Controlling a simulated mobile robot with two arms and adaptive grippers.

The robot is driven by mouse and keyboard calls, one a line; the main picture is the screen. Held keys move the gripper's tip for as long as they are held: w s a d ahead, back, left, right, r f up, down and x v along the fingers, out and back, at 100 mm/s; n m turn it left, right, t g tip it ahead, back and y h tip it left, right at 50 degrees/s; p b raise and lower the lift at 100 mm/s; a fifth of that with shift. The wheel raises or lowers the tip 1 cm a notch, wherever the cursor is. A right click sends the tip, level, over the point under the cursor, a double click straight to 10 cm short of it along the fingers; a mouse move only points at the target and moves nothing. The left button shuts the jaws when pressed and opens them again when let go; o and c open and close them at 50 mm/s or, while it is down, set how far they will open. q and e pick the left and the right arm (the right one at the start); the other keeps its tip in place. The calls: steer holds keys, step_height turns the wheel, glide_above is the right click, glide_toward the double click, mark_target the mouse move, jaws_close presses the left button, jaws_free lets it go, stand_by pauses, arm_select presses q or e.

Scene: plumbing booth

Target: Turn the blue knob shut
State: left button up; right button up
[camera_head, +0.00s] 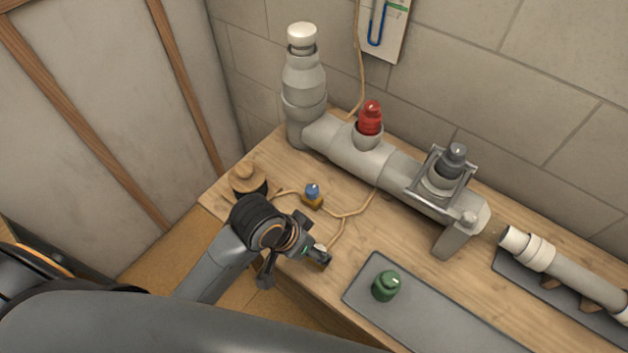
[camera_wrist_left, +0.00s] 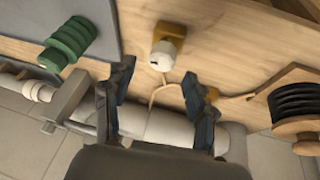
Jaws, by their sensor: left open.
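The small blue knob (camera_head: 312,190) sits on a brass-coloured base on the wooden bench, in front of the grey pipe. My left gripper (camera_head: 286,247) is open and empty, just in front of the knob and apart from it in the head view. In the left wrist view the two fingers (camera_wrist_left: 158,75) are spread. A small fitting with a pale face on a brass-coloured base (camera_wrist_left: 163,55) shows beyond and between the fingertips. My right gripper is not in view.
A grey pipe (camera_head: 345,150) with a red knob (camera_head: 370,117) and a dark grey knob (camera_head: 455,160) runs behind. A wood-topped black spool (camera_head: 246,178) stands left. A green knob (camera_head: 386,286) stands on a grey mat (camera_head: 430,318). A cord lies across the bench (camera_head: 400,238).

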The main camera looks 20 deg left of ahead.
arm_select(q)
steer(key=w+d+r+m, duration=0.2)
steer(key=w+d+m, duration=0.1)
steer(key=w+d, duration=0.1)
step_height(320, 180, up, 8)
steer(key=r+m+g+y, duration=0.1)
steer(key=g+y, duration=0.2)
steer(key=g, duration=0.1)
glide_above(313, 188)
step_height(313, 188, down, 14)
steer(key=shift+f+p, duration=0.1)
steer(key=shift+p, duration=0.7)
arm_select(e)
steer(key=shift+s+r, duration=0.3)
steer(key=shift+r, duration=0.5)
arm_select(q)
steer(key=c, duration=1.1)
